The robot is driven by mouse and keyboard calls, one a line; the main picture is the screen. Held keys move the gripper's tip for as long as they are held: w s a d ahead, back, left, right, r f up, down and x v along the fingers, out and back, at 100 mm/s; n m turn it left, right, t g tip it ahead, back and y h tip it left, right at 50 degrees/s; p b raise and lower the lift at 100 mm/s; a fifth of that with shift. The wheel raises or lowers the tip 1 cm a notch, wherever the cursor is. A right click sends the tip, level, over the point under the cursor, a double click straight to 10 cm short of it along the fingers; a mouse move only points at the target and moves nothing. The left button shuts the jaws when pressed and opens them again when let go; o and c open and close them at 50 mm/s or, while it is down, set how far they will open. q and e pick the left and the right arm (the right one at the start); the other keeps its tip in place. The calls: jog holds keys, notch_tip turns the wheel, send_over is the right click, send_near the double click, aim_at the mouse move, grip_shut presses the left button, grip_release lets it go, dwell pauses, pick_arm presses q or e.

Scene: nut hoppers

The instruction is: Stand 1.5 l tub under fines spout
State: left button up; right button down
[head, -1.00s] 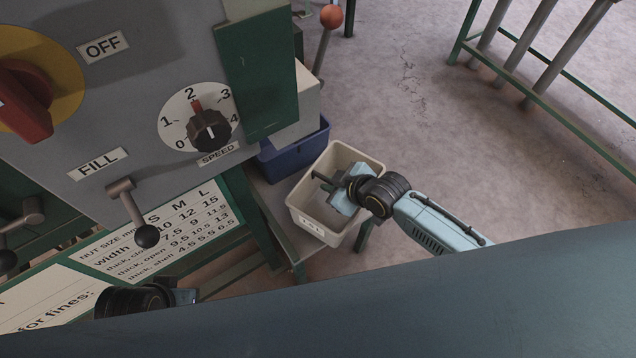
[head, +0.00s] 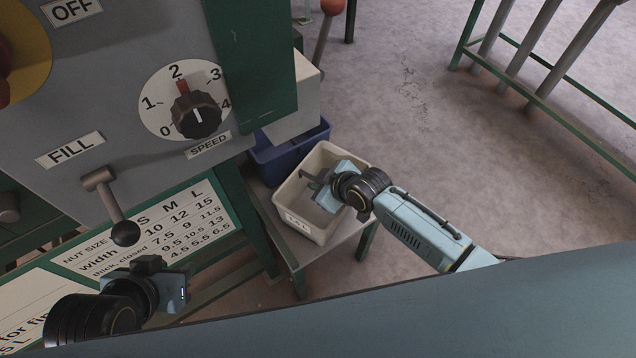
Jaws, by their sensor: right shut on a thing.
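The cream tub (head: 296,204), with a small label on its front that I cannot read clearly, is upright over the low stand beside the machine. My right gripper (head: 316,186) reaches in from the right and is shut on the tub at its right-hand rim; the fingers show over its mouth. I cannot tell if the tub's base touches the stand. A pale box-shaped part (head: 298,112), perhaps a spout, hangs behind the tub. My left gripper (head: 176,284) is low at the left, in front of the size chart; its fingers are not clear.
A blue bin (head: 284,158) stands behind the tub, below the pale part. The stand's bare top (head: 335,246) shows in front. The machine panel with a speed knob (head: 197,115) and FILL lever (head: 110,205) fills the left.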

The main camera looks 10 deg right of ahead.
jog(key=c, duration=1.9)
grip_release()
jog(key=shift+f, duration=0.15)
jog(key=o, duration=0.4)
pick_arm(q)
jog(key=shift+w+d+r, duration=0.1)
jog(key=shift+w, duration=0.1)
